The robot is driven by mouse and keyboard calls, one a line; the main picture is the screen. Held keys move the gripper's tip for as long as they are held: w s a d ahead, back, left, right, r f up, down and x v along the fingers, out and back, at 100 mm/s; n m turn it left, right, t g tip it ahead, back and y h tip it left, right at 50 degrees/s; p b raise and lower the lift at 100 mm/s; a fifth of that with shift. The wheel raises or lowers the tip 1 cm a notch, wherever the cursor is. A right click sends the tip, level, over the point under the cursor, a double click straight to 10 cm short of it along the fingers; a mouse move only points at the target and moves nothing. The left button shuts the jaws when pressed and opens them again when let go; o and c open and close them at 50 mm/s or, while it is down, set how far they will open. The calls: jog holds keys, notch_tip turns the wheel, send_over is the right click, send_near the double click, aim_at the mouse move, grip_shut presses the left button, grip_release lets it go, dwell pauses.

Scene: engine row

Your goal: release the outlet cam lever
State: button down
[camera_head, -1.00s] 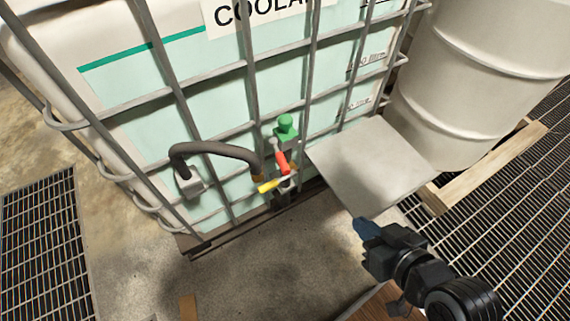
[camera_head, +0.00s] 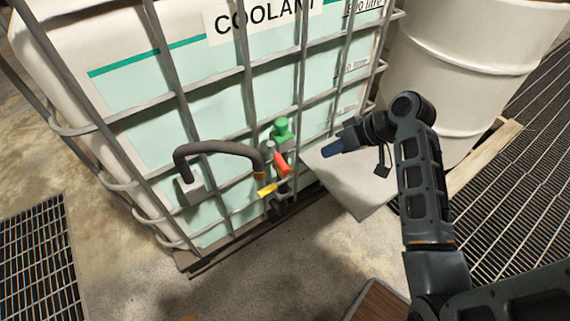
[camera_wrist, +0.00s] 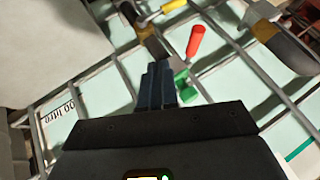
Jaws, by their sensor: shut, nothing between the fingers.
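The outlet fitting on the front of the coolant tank has a green cap (camera_head: 281,129), a red handle (camera_head: 282,163) and a yellow lever (camera_head: 267,190) low beside the hose end. The wrist view shows the red handle (camera_wrist: 195,41) and the green cap (camera_wrist: 183,87) ahead of the fingers, with yellowish coupling parts on either side; I cannot tell which part there is the lever. My gripper (camera_head: 328,149) is shut and empty, to the right of the fitting and apart from it. Its dark blue fingers (camera_wrist: 158,78) partly cover the view near the green cap.
A grey hose (camera_head: 215,148) curves left from the fitting. Metal cage bars (camera_head: 247,85) cross the tank front. A pale flat panel (camera_head: 355,185) lies below my gripper. A white drum (camera_head: 470,50) stands at right. Floor in front is largely clear.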

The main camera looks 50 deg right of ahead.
aim_at(279, 159)
jog(key=shift+d+r+n+y, duration=0.4)
jog(key=shift+d+r, duration=0.5)
jog(key=shift+f, duration=0.1)
jog(key=w+a+f, duration=0.6)
jog(key=w, duration=0.1)
jog(key=shift+w+a+f, duration=0.2)
jog(key=shift+f, duration=0.2)
jog(key=shift+a, duration=0.1)
jog(key=shift+a+m+h+p, duration=0.2)
jog(key=shift+m+h+p, duration=0.1)
jog(key=shift+m+p, duration=0.1)
